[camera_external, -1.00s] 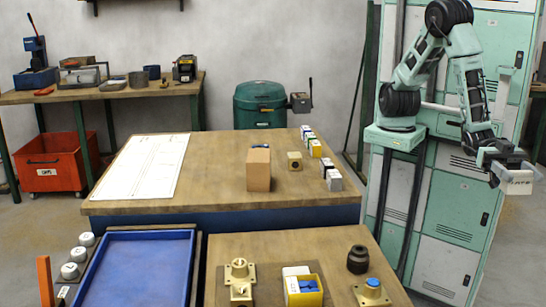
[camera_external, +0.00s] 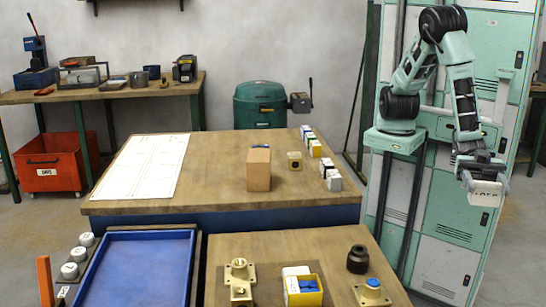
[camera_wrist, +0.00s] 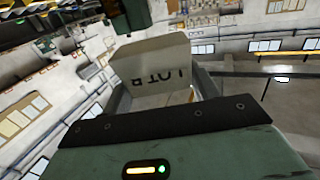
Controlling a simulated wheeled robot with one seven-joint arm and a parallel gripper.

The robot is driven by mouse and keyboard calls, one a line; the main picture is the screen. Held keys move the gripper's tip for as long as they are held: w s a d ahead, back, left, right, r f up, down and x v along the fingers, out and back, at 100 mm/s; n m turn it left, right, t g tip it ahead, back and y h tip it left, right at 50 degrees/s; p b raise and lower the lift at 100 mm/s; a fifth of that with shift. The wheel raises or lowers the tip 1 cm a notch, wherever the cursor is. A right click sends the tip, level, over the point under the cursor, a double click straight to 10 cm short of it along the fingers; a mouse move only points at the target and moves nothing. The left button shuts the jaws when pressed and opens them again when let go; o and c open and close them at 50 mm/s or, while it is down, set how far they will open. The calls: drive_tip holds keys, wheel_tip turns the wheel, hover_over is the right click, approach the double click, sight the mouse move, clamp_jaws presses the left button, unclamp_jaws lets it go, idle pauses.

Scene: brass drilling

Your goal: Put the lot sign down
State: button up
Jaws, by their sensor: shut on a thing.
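The lot sign (camera_external: 487,194) is a small white plate with dark lettering, held in my gripper (camera_external: 484,178) at the right of the external view. My gripper is shut on it and holds it in the air, to the right of the tables and apart from them. In the wrist view the lot sign (camera_wrist: 155,70) stands between the fingers, and its lettering "LOT B" appears upside down. The fingers of my gripper (camera_wrist: 160,92) show on both sides of it, partly hidden by the sign.
The middle wooden table (camera_external: 215,180) bears a white sheet (camera_external: 150,165), a cardboard-brown block (camera_external: 259,170), a small brass part (camera_external: 294,160) and a row of small boxes (camera_external: 333,180). A nearer table (camera_external: 330,245) holds brass parts and a yellow bin (camera_external: 303,292). A blue tray (camera_external: 135,270) lies at front left.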

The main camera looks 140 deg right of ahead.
drive_tip(key=w+d+f+m+g+h+b, duration=0.1)
drive_tip(key=w+d+f+m+h, duration=0.1)
drive_tip(key=d+h, duration=0.4)
drive_tip(key=w+d+f+m+g+h+b, duration=0.1)
drive_tip(key=d+m+h, duration=0.5)
drive_tip(key=d, duration=0.8)
drive_tip(key=w+d+f+m+g+h+b, duration=0.1)
drive_tip(key=w+d+f+m+h, duration=0.3)
drive_tip(key=d, duration=0.6)
drive_tip(key=f+h+b, duration=0.1)
drive_tip(key=h, duration=0.1)
drive_tip(key=shift+f+m+h, duration=0.3)
drive_tip(key=shift+m+h, duration=0.1)
drive_tip(key=shift+f, duration=0.1)
wheel_tip(320, 180, down, 9)
drive_tip(key=shift+f, duration=0.2)
drive_tip(key=shift+f+b, duration=0.25)
drive_tip(key=shift+b, duration=0.15)
drive_tip(key=o, duration=1)
drive_tip(key=shift+c, duration=0.2)
